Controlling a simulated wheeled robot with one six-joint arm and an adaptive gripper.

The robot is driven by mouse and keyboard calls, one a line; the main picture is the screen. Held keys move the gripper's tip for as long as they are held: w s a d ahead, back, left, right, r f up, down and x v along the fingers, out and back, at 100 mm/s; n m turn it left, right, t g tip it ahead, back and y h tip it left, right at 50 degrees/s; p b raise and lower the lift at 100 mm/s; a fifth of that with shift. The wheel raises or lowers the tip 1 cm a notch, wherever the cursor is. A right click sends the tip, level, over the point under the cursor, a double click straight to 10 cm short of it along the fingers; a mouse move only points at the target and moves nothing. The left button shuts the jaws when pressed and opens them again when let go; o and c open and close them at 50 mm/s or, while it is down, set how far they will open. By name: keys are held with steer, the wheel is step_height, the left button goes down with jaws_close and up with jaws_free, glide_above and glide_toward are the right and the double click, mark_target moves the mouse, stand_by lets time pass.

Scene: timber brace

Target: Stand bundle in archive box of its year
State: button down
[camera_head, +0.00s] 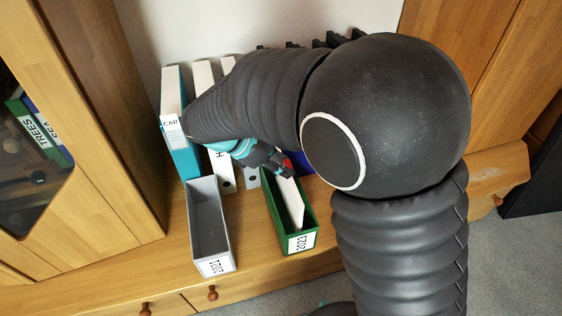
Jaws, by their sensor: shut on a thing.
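The bundle (292,204) is a thin white slab standing inside the green archive box (270,219), along its right side. The green box has a white label that appears to read 2023, upside down. A grey archive box (208,226) stands to its left, empty as far as I can see, with an upside-down label that looks like 2021. My gripper (285,171), with dark fingers and red parts, is shut on the far upper end of the bundle. My arm and wrist hide part of the grip. No year shows on the bundle.
Behind the boxes stand a teal binder (179,120) and several pale binders (204,76), partly behind my arm. A wooden cabinet with a glass door (35,150) is at left. The wooden top (170,235) is free left of the grey box and between the boxes.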

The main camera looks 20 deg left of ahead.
mark_target(286, 181)
steer(key=shift+f+b, duration=1.15)
steer(key=shift+f, duration=1.55)
steer(key=c, duration=0.7)
jaws_free()
steer(key=shift+o, duration=0.2)
steer(key=v, duration=1.2)
